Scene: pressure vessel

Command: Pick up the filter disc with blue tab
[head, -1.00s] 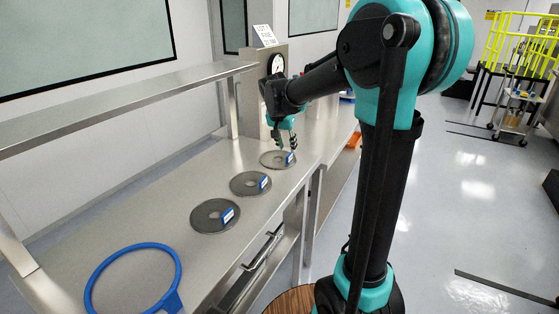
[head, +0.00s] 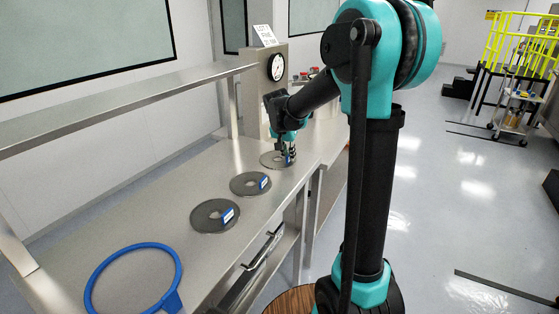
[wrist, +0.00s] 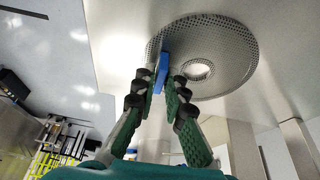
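Three grey mesh filter discs with blue tabs lie in a row on the steel bench: a near one (head: 205,221), a middle one (head: 243,190) and a far one (head: 269,161). My gripper (head: 289,153) is down at the right side of the far disc and partly hides its tab. In the wrist view, the far disc (wrist: 230,52) is large, and its blue tab (wrist: 162,72) stands between my fingertips (wrist: 164,84). The fingers are apart, one on each side of the tab, with a small gap visible on the right. The disc rests on the bench.
A blue ring (head: 96,271) lies on the near end of the bench (head: 150,215). A steel shelf (head: 110,108) runs above the bench's back. A post with a gauge (head: 277,67) stands beyond the far disc. A drawer handle (head: 262,252) sticks out in front.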

